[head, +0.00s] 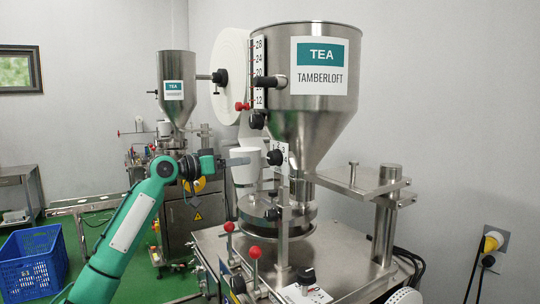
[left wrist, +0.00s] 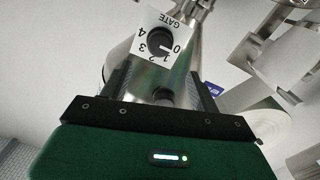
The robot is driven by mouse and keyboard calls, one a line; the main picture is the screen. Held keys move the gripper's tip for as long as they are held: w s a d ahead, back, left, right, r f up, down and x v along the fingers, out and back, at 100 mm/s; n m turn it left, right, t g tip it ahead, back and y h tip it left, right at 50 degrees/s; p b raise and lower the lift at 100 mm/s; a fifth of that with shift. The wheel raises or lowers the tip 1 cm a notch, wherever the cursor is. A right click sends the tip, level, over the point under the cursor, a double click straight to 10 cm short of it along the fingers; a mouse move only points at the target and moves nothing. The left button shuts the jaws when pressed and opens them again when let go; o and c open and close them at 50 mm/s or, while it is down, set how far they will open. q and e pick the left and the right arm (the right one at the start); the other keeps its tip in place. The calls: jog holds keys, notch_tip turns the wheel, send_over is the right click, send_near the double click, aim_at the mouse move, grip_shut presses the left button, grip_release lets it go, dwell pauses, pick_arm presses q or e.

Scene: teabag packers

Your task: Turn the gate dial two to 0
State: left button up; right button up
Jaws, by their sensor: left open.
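The gate dial (left wrist: 159,42) is a round black knob on a white plate (left wrist: 183,18) marked GATE with the digits 0 to 4. A pale mark on the knob points toward the 0 side; its exact setting is hard to read. In the head view the dial (head: 274,158) sits below the large TEA hopper, its plate partly hidden. My left gripper (head: 246,160) reaches in from the left and is open in front of the dial. In the left wrist view the open jaws (left wrist: 161,78) stand apart, with the dial beyond them. Contact is not visible. My right gripper is out of view.
The steel TEA hopper (head: 312,110) has a level scale and a red knob (head: 242,106) above my gripper. Two red-tipped levers (head: 254,252) and a black knob (head: 306,274) stand on the machine top. A second machine (head: 176,80) and a blue crate (head: 34,262) are left.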

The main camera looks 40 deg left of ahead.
aim_at(270, 158)
pick_arm(q)
jog(key=p+x, duration=0.5)
jog(key=x, duration=0.4)
jog(key=shift+w+r, duration=0.1)
jog(key=shift+w, duration=0.05)
jog(key=shift+w+d, duration=0.25)
jog(key=shift+w, duration=0.35)
jog(key=shift+c, duration=0.4)
jog(key=c, duration=0.9)
